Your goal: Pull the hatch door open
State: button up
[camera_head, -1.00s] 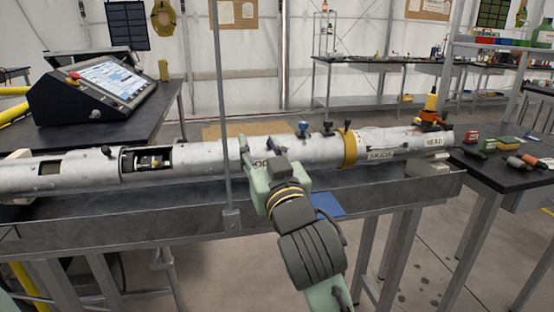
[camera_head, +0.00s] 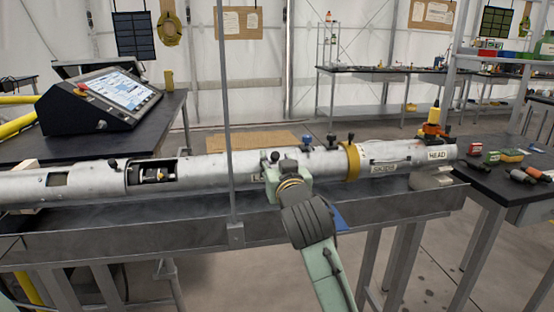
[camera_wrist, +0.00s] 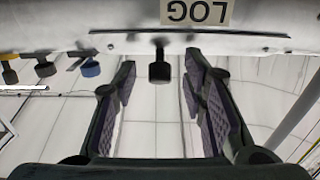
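The long white metal tube (camera_head: 225,165) lies across the stand. My gripper (camera_head: 272,164) is at its front side, right of the grey pole; my wrist hides part of the tube there. In the wrist view, which is upside down, my gripper (camera_wrist: 160,95) is open. A black knob (camera_wrist: 159,70) stands out from the tube between the spread fingers, with space on both sides. A thin dark seam (camera_wrist: 230,33), apparently the hatch door's edge, runs beside the knob. A "LOG" label (camera_wrist: 196,12) is near it. The hatch door looks closed, though its full outline is hidden.
A blue knob (camera_head: 307,141) and a black knob (camera_head: 331,140) stand on the tube beside my gripper. The grey pole (camera_head: 226,100) rises left of my arm. A console (camera_head: 98,97) stands behind left.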

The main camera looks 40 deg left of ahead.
jog(key=shift+a, duration=0.1)
jog(key=shift+c, duration=0.5)
grip_shut()
dwell(0.4)
